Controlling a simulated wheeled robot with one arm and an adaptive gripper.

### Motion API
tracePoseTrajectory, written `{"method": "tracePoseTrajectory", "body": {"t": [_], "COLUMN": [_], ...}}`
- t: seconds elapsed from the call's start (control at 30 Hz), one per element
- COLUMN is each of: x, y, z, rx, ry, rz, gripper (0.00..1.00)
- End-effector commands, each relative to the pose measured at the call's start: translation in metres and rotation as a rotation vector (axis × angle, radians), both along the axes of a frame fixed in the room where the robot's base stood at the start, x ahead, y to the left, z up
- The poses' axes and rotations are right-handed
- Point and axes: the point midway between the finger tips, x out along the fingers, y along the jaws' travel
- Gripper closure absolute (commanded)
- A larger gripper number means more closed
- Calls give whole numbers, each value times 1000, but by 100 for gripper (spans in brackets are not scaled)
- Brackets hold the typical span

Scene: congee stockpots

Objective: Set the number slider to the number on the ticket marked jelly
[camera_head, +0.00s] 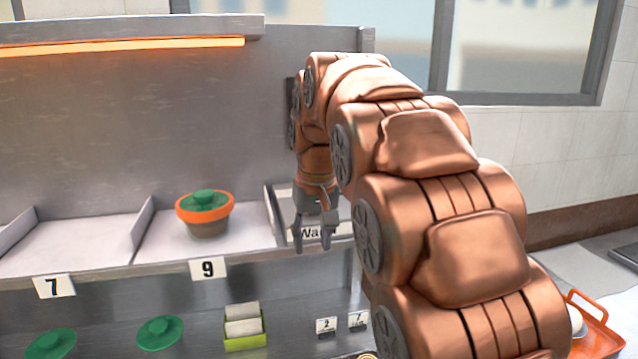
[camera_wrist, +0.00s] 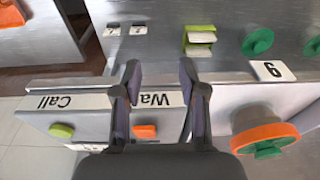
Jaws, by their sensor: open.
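My gripper (camera_head: 312,240) is open and empty, pointing down over the shelf-top unit with the "Wa…" label (camera_head: 335,231). In the wrist view, which is upside down, its fingers (camera_wrist: 160,68) straddle the "Wa…" label and an orange piece (camera_wrist: 145,131); I cannot tell if they touch. A yellow-green piece (camera_wrist: 61,130) sits by the "Call" label (camera_wrist: 58,102). Two small number cards, 2 (camera_head: 326,325) and probably 7 (camera_head: 357,319), are on the lower front. No jelly marking is legible, and I cannot identify the number slider.
An orange-rimmed pot with a green lid (camera_head: 205,211) stands in the bay marked 9 (camera_head: 208,268). Below are green knobs (camera_head: 160,332) and a green holder with white cards (camera_head: 244,328). An orange tray (camera_head: 598,328) is at right.

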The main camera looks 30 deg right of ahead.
Motion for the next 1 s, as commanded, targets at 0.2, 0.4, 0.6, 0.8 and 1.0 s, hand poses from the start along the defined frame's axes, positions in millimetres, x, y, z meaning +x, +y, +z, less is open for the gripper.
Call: {"method": "tracePoseTrajectory", "body": {"t": [0.2, 0.4, 0.6, 0.8, 1.0], "x": [45, 79, 107, 130, 143], "y": [-21, -39, -58, -76, -88], "z": [30, 53, 73, 89, 97], "rx": [-11, -23, -37, -51, -62], "ry": [-57, -105, -151, -197, -228], "rz": [-14, -22, -24, -24, -22], "gripper": [58, 58, 58, 58, 58]}}
